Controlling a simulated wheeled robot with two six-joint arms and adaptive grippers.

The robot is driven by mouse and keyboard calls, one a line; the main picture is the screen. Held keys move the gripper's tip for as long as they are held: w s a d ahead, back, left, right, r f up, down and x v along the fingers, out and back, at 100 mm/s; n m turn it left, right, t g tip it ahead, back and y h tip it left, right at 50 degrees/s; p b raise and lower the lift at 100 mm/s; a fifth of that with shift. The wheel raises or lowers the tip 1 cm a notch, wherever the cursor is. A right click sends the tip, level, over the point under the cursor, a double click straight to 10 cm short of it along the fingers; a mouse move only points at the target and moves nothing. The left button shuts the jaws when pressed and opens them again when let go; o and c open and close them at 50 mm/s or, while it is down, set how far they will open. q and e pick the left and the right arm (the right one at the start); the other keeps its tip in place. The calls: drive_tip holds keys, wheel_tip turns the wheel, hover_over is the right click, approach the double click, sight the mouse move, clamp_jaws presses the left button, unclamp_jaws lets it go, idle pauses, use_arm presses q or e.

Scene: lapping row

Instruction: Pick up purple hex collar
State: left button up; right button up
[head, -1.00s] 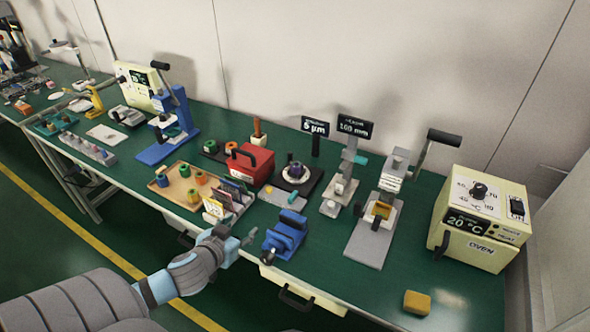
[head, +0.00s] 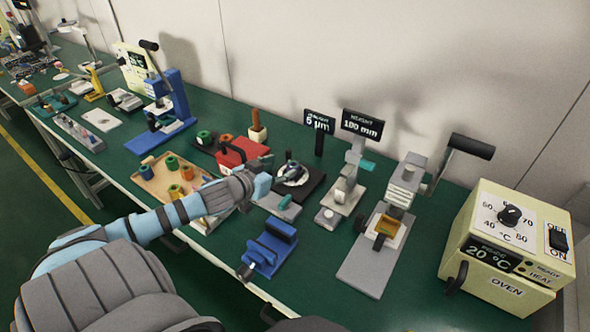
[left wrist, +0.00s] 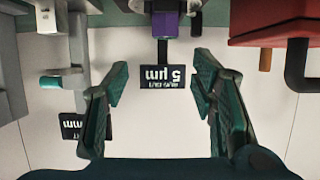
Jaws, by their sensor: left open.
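The purple hex collar (left wrist: 165,24) shows upright at the top middle of the left wrist view, beyond the fingertips and between their lines. In the head view the collar (head: 292,170) sits on the round pale plate (head: 302,181) of a black-based unit, partly hidden by my gripper. My left gripper (head: 272,177) is open and empty, just left of the plate. Its two dark green fingers stand wide apart in the left wrist view (left wrist: 160,75), with a gap between them and the collar. My right gripper is not in view.
A red box (head: 243,152) stands close behind my left gripper. A blue vise (head: 270,247) is in front, and a grey height gauge (head: 345,190) is to the right. A wooden tray (head: 150,178) with several coloured collars lies left. Free bench lies before the oven (head: 507,250).

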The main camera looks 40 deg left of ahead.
sight(295, 163)
use_arm(q)
drive_tip(key=b+x, duration=0.1)
drive_tip(key=x, duration=0.1)
drive_tip(key=f+b+x, duration=0.1)
drive_tip(key=x, duration=0.2)
drive_tip(key=b+x, duration=0.1)
drive_tip(key=x, duration=0.1)
drive_tip(key=shift+a+f+b, duration=0.3)
drive_tip(key=shift+a+b, duration=0.05)
drive_tip(key=shift+b, duration=0.05)
drive_tip(key=shift+w, duration=0.45)
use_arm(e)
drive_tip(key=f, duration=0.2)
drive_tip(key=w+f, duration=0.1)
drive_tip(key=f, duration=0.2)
use_arm(q)
clamp_jaws()
